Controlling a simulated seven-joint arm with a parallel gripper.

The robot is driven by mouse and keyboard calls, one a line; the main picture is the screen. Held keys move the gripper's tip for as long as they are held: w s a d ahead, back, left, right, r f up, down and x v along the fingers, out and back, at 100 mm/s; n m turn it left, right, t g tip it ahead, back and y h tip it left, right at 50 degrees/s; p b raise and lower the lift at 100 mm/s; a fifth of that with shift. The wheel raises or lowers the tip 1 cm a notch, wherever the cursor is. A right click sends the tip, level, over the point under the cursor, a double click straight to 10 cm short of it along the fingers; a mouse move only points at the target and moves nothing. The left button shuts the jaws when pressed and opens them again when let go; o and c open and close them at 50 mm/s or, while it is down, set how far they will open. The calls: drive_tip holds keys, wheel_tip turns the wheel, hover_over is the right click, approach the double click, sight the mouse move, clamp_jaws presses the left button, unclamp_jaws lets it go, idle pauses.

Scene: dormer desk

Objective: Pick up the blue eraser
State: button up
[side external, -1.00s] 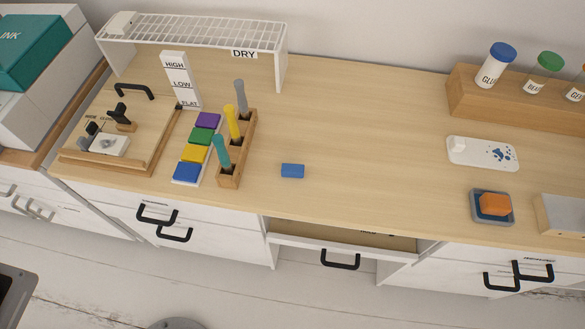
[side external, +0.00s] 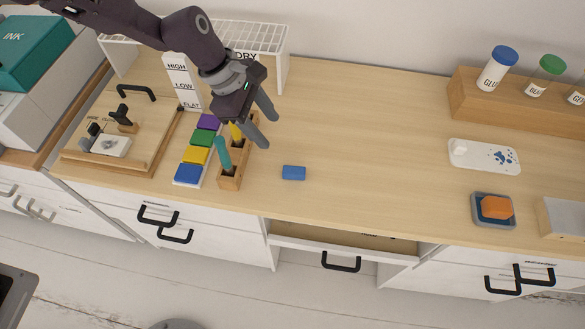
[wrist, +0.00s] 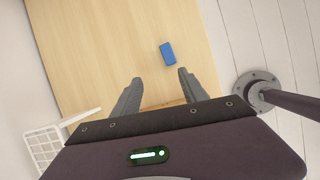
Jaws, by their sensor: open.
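The blue eraser (side external: 294,173) is a small block lying on the wooden desk near its front edge, right of the wooden tool holder. It also shows in the wrist view (wrist: 167,53), beyond the fingertips and closer to the right one. My gripper (side external: 268,128) is open and empty, above the desk behind and left of the eraser, near the tool holder. In the wrist view, my gripper (wrist: 160,82) has its two fingers spread apart. My gripper hides part of the tool holder and the grey-handled tool.
The wooden tool holder (side external: 231,178) with upright handles stands left of the eraser, beside several colored pads (side external: 196,155). A white wire rack (side external: 262,35) is behind. A white tray (side external: 484,155) and an orange sponge (side external: 496,207) lie right. The desk middle is clear.

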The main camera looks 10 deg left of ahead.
sight(294, 170)
drive_tip(key=d+f, duration=0.2)
drive_tip(key=f, duration=0.2)
drive_tip(key=d+f+n, duration=0.1)
drive_tip(key=f, duration=0.4)
drive_tip(key=s+d+f+n, duration=0.1)
drive_tip(key=d+f, duration=0.1)
drive_tip(key=f, duration=0.2)
drive_tip(key=shift+d+f, duration=0.15)
drive_tip(key=shift+d, duration=0.2)
clamp_jaws()
